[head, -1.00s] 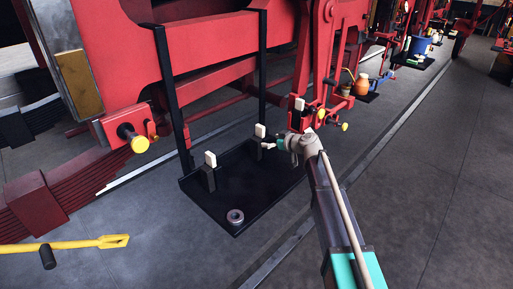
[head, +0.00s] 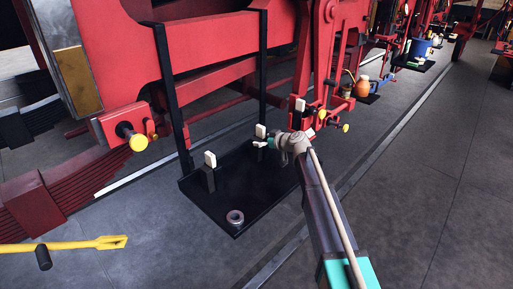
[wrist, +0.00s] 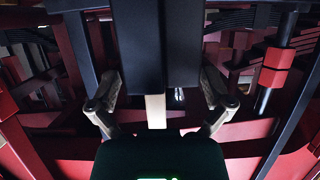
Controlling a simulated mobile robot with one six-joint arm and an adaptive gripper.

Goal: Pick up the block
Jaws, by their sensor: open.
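Pale cream blocks stand upright on black posts. One block (head: 260,131) tops the rear post on the black tray (head: 232,212), and another block (head: 210,159) tops the front post. A third pale block (head: 300,104) stands beyond the tray. I cannot tell which block the task means. My gripper (head: 258,144) is beside the rear post, just below its block in the picture. In the wrist view, its open fingers (wrist: 160,112) show on either side of a pale block (wrist: 155,112), with gaps at both sides. A dark post (wrist: 152,45) shows above that block there.
A grey ring (head: 235,217) lies at the tray's front corner. Black uprights (head: 172,95) and red machinery (head: 215,40) stand close behind. A yellow tool (head: 75,244) is at lower left. Floor at right is open.

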